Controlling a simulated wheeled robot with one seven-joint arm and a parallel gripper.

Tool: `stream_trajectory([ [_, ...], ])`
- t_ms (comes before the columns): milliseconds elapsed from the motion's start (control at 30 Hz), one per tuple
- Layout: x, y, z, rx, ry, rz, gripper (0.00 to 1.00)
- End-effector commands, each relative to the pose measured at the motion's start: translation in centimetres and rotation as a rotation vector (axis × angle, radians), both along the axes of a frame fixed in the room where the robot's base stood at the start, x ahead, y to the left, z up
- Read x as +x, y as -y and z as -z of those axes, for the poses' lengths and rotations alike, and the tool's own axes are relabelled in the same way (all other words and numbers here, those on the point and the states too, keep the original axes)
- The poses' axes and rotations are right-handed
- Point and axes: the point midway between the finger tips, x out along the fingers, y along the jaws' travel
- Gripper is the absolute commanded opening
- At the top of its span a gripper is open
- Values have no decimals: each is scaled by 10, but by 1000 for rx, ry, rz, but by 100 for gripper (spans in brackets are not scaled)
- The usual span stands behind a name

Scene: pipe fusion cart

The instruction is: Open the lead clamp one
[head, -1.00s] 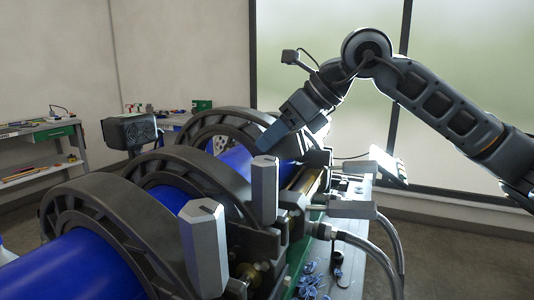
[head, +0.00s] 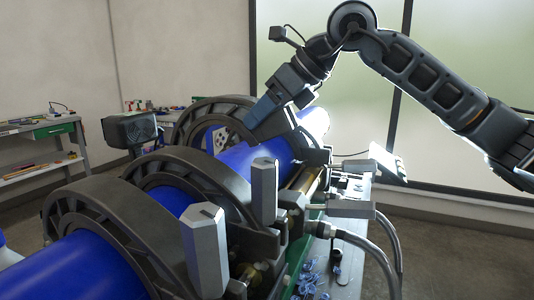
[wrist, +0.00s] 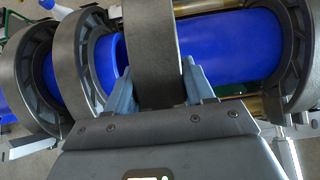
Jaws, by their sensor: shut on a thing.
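The clamp on the far section of the blue pipe has a dark grey upper half-ring (head: 208,104). It is tilted up and left, with a gap over the pipe (head: 312,122). My gripper (head: 258,132) is shut on the right end of this half-ring. In the wrist view, the two pale blue fingers (wrist: 159,74) sit on either side of the wide grey band (wrist: 152,35). The ring's hinge side is hidden behind the nearer clamps in the head view.
Two nearer grey clamp rings (head: 95,215) stand closed around the blue pipe. Two upright grey blocks (head: 264,190) stand on the near side. Hoses (head: 375,245) hang at the right. A workbench (head: 45,140) is at far left.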

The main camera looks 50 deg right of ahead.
Motion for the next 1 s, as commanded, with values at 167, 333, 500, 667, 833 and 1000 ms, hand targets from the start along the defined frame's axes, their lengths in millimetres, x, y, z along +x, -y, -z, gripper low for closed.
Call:
stream_trajectory([
  [167,3,-1,-5,0,4,0,28],
  [333,12,-4,-15,-1,4,-1,28],
  [500,22,-8,-27,0,3,0,28],
  [667,29,-11,-35,1,4,-1,28],
  [833,30,-11,-36,1,4,0,28],
  [1000,31,-11,-37,1,4,-1,28],
])
